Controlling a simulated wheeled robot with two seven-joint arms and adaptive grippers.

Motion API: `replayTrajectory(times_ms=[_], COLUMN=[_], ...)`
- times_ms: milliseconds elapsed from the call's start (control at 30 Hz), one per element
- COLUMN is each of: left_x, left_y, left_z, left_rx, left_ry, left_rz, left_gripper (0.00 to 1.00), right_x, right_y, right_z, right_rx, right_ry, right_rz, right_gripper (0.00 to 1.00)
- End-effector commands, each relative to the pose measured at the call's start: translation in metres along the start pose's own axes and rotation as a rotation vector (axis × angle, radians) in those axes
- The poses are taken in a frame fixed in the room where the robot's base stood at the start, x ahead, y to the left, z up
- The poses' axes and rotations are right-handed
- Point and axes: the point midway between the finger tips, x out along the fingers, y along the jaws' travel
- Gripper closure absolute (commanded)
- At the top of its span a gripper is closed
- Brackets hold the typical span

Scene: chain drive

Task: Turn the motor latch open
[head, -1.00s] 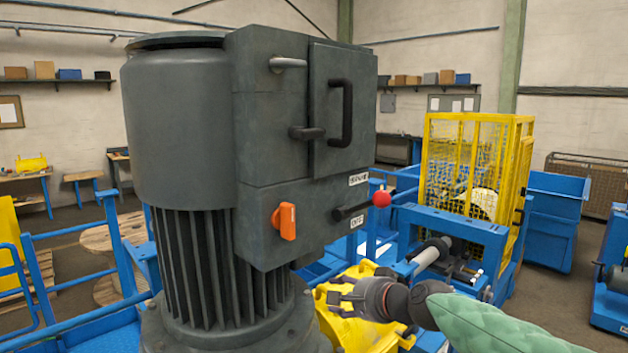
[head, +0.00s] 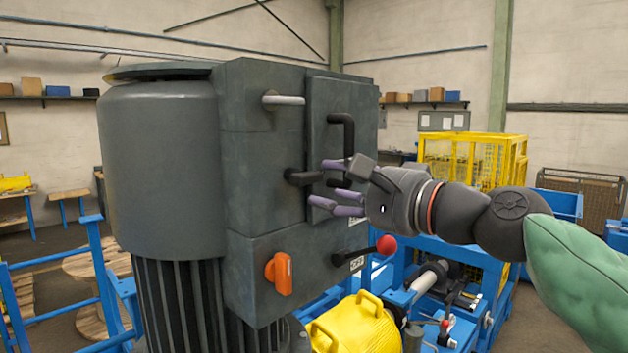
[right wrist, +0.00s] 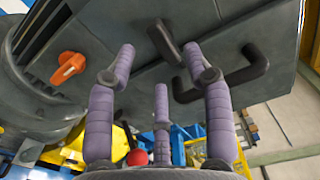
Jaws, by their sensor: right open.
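The motor latch (head: 303,177) is a short dark bar on the left edge of the motor box's door (head: 318,110). It lies roughly level across the door seam, and the door is shut. In the right wrist view the latch (right wrist: 165,44) shows between and just beyond the fingertips. My right gripper (head: 324,184) is open and empty at the door, its purple fingers spread beside the latch's right end. I cannot tell whether a finger touches it. The door handle (head: 346,125), a black bracket, is partly hidden behind the gripper. My left gripper is out of view.
Below the door are an orange rotary switch (head: 279,273) and a lever with a red knob (head: 386,245). A grey rod (head: 283,100) sticks out near the door's top. A yellow motor-like unit (head: 355,325) and a yellow cage (head: 472,150) stand beyond.

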Motion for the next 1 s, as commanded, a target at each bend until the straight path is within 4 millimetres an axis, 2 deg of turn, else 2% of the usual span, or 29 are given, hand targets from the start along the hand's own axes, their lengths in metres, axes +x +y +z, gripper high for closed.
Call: replayTrajectory(times_ms=[100, 300, 700, 767, 900, 1000], left_x=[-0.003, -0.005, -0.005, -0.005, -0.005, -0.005], left_y=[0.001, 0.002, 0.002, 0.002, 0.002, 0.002], left_z=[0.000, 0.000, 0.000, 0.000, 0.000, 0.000], left_rx=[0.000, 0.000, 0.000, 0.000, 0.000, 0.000], left_ry=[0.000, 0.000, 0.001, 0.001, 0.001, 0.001], left_rz=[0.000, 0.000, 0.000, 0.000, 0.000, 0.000], left_gripper=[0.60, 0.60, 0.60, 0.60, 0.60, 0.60], right_x=[0.021, 0.042, 0.048, 0.048, 0.048, 0.048], right_y=[-0.001, -0.001, 0.000, 0.000, 0.000, 0.000], right_z=[0.000, -0.001, -0.001, -0.001, -0.001, -0.001], right_rx=[0.000, 0.000, -0.001, -0.001, -0.001, -0.001], right_ry=[0.000, 0.001, 0.002, 0.002, 0.002, 0.002], right_rz=[0.000, -0.001, -0.001, -0.001, -0.001, 0.000], right_gripper=[0.48, 0.48, 0.48, 0.62, 1.00, 1.00])
